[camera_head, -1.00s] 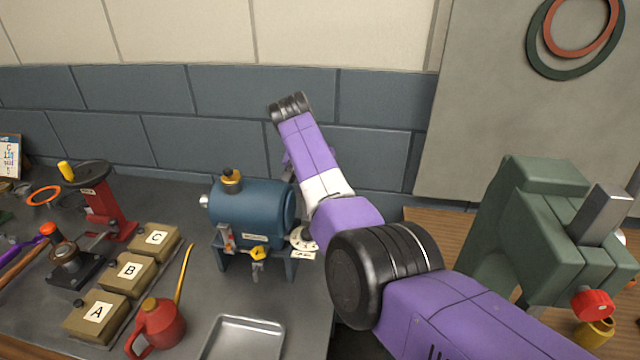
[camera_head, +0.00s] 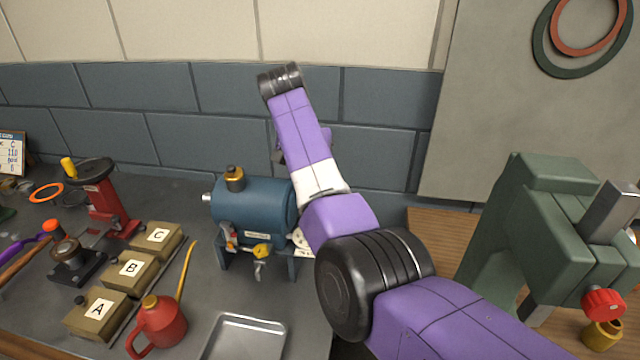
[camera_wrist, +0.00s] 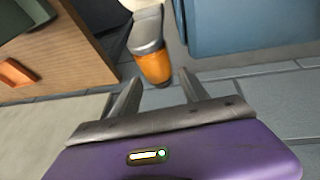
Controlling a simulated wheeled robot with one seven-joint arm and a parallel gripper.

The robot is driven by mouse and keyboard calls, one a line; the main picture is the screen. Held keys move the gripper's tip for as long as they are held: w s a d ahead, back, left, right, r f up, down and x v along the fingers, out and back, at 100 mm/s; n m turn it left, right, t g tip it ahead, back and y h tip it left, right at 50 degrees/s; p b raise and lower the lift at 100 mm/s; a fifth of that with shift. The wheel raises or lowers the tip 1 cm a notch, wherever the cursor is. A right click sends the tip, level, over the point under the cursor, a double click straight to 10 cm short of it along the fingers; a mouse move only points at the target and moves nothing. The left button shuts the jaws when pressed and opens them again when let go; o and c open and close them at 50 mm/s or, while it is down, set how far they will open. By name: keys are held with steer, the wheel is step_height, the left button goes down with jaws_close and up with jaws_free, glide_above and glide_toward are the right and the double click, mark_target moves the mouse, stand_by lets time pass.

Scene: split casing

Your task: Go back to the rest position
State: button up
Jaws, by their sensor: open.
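My gripper (camera_wrist: 158,78) shows in the wrist view with its two fingers apart and nothing between them. Its fingers are hidden in the head view, where my purple arm rises in front of the wall. The blue casing (camera_head: 245,208) stands on its legs on the grey bench, left of my arm. It has a brass cap on top and a yellow-handled valve at its front. A blue surface (camera_wrist: 240,22) at the upper right of the wrist view may be this casing. An orange and metal cylinder (camera_wrist: 152,62) lies beyond the fingertips, apart from them as far as I can tell.
Boxes A (camera_head: 97,312), B (camera_head: 130,270) and C (camera_head: 158,238), a red oil can (camera_head: 160,327) and a metal tray (camera_head: 245,342) are on the bench. The wall is close behind my arm.

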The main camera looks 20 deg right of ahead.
steer(key=shift+s+a+r, duration=0.15)
steer(key=shift+a+r, duration=0.05)
steer(key=shift+r, duration=0.35)
